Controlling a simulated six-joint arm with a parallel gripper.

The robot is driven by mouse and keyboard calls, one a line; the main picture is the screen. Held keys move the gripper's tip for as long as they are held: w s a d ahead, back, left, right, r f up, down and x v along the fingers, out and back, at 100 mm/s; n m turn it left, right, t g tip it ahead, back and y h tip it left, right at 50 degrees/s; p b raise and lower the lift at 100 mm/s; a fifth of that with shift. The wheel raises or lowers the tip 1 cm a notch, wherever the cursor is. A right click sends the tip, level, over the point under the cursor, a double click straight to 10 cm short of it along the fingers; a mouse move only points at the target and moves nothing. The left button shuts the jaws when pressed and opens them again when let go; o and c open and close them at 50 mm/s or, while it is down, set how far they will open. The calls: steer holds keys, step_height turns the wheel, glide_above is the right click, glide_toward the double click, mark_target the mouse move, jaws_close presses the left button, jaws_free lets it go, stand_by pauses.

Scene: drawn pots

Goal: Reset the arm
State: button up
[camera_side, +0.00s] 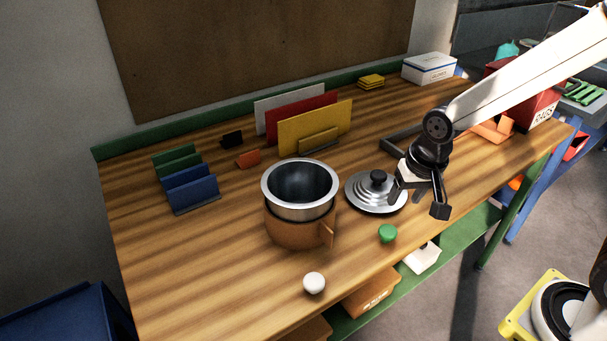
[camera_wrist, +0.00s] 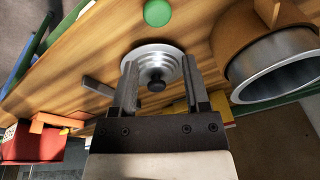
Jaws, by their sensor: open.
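My gripper (camera_side: 418,200) is open and empty above the right part of the wooden table, close to the lid. In the wrist view its two fingers (camera_wrist: 159,84) stand apart, with the lid's black knob showing between them. The silver stepped lid (camera_side: 370,199) lies on the table to the right of the pot; it also shows in the wrist view (camera_wrist: 150,56). A steel pot (camera_side: 300,205) sits in a brown outer pot (camera_side: 290,232) with a side handle. It shows at the right of the wrist view (camera_wrist: 275,72).
A green knob-like piece (camera_side: 387,233) and a white ball (camera_side: 314,283) lie near the front edge. Yellow, red and white upright panels (camera_side: 318,125) stand behind the pot. Blue and green racks (camera_side: 188,180) stand at left. A white box (camera_side: 429,68) is at the back right.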

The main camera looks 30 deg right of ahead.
steer(key=s+d+n, duration=0.1)
steer(key=s+d+f+n, duration=0.1)
steer(key=s+n, duration=0.1)
steer(key=s+d+n, duration=0.1)
steer(key=shift+s+f+n, duration=0.35)
steer(key=shift+s+n, duration=0.05)
